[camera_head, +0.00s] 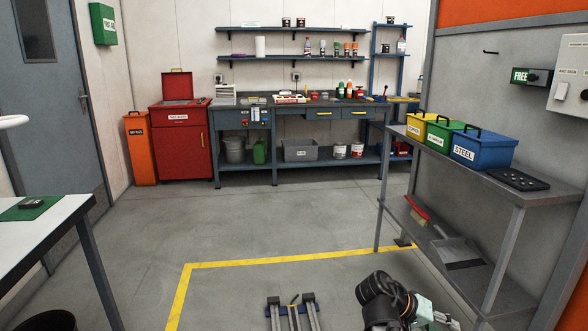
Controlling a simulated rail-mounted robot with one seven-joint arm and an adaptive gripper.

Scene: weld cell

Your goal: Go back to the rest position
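Part of my arm shows at the bottom edge, right of centre, as a dark rounded joint with a pale grey-green part beside it. The picture's lower edge cuts it off. I cannot make out my gripper's fingers anywhere in the view. Nothing held can be seen.
A grey shelf unit (461,175) stands close on the right, with yellow, green and blue (483,151) boxes, a black tray (517,179), a brush and a dustpan (460,252). A table (58,227) stands at left. The floor (240,225) between is clear, with a yellow line (262,260). A workbench (300,105) lines the back.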

